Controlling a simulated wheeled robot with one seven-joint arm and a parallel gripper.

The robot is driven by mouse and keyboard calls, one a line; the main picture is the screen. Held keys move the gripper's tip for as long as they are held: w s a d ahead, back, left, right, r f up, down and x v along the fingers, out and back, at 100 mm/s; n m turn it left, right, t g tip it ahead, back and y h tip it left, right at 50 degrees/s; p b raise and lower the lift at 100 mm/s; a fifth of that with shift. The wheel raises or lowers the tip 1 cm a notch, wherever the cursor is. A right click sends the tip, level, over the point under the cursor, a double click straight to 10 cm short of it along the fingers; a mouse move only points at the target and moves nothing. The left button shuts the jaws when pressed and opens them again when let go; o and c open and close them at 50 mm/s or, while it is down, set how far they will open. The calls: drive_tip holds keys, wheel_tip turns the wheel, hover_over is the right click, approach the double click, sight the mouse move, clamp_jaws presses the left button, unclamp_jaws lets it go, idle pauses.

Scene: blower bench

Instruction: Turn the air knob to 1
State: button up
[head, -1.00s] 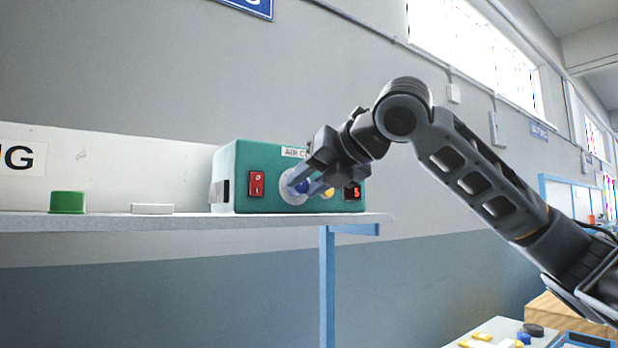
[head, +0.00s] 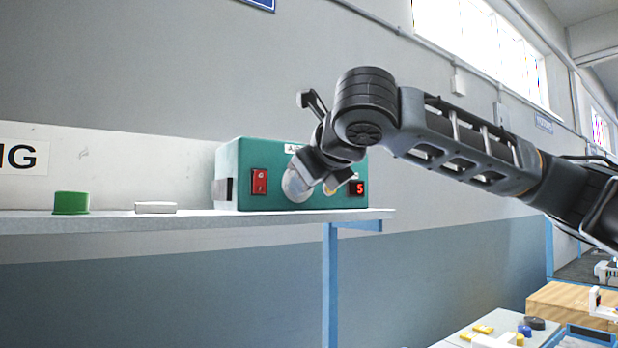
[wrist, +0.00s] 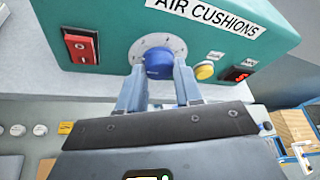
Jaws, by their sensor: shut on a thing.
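The teal air cushions box (head: 272,159) stands on the shelf in the head view. Its blue air knob (wrist: 159,63) sits on a round pale dial (wrist: 178,46) in the wrist view. My gripper (wrist: 159,78) is shut on the knob, one finger on each side. In the head view my gripper (head: 315,188) hides the knob, and part of the dial (head: 297,186) shows beside it. The dial's numbers are too small to read. A red digital display (head: 360,188) on the box reads 5; it also shows in the wrist view (wrist: 237,75).
A red rocker switch (head: 260,181) is left of the dial, and a yellow button (wrist: 204,70) is right of it. A cluttered bench (head: 500,335) is at the lower right.

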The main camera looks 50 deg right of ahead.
drive_tip(key=shift+n+h, duration=0.5)
drive_tip(key=shift+n, duration=0.1)
idle(0.3)
drive_tip(key=o, duration=1)
drive_tip(key=shift+b+v, duration=0.4)
drive_tip(key=shift+v, duration=3.45)
drive_tip(key=shift+f, duration=0.15)
